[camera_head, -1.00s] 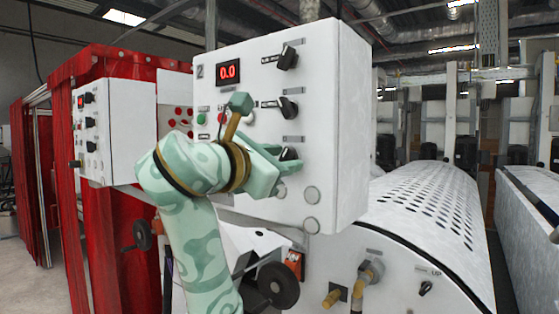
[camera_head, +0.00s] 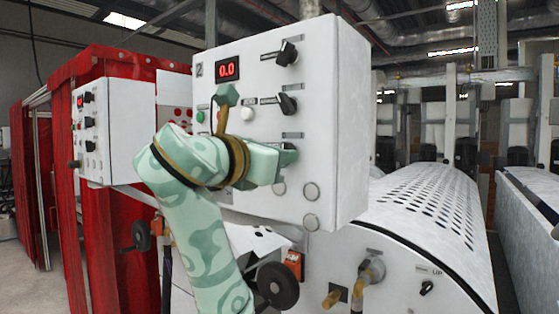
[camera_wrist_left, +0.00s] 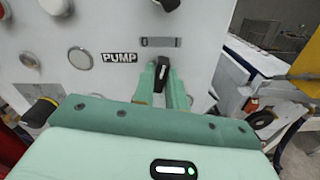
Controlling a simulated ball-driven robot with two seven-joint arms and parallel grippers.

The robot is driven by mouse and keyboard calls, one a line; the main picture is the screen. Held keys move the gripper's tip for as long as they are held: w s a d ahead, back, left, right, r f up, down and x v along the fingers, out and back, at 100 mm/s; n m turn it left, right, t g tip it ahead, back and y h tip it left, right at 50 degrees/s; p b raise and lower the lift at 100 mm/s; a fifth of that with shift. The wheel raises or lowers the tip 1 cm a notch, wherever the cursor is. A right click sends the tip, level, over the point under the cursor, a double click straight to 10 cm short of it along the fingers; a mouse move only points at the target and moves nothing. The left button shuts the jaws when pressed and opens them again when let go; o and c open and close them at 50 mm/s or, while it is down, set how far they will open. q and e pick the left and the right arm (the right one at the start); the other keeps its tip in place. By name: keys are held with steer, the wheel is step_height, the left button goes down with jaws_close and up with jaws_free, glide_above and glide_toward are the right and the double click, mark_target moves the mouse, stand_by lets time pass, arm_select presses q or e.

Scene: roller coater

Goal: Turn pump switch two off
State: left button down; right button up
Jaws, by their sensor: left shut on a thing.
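The lowest is hidden behind my left gripper (camera_head: 286,154) in the head view. In the left wrist view this black pump switch (camera_wrist_left: 161,74) is just right of the PUMP label (camera_wrist_left: 120,57). The green fingers of my left gripper, also in the wrist view (camera_wrist_left: 163,80), are shut on it, one on each side. My right gripper is in neither view.
The upper knob (camera_head: 286,53) and middle knob (camera_head: 286,104) sit above my gripper. A green button (camera_head: 200,116) is left of my wrist. Round caps (camera_head: 311,191) lie below. A smaller control box (camera_head: 118,130) stands left, and a perforated roller cover (camera_head: 425,200) right.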

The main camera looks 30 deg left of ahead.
arm_select(q)
steer(key=shift+f+n+b, duration=0.1)
steer(key=shift+n+b, duration=1.6)
steer(key=shift+n, duration=2.5)
steer(key=c, duration=1.4)
jaws_free()
steer(key=shift+c, duration=0.2)
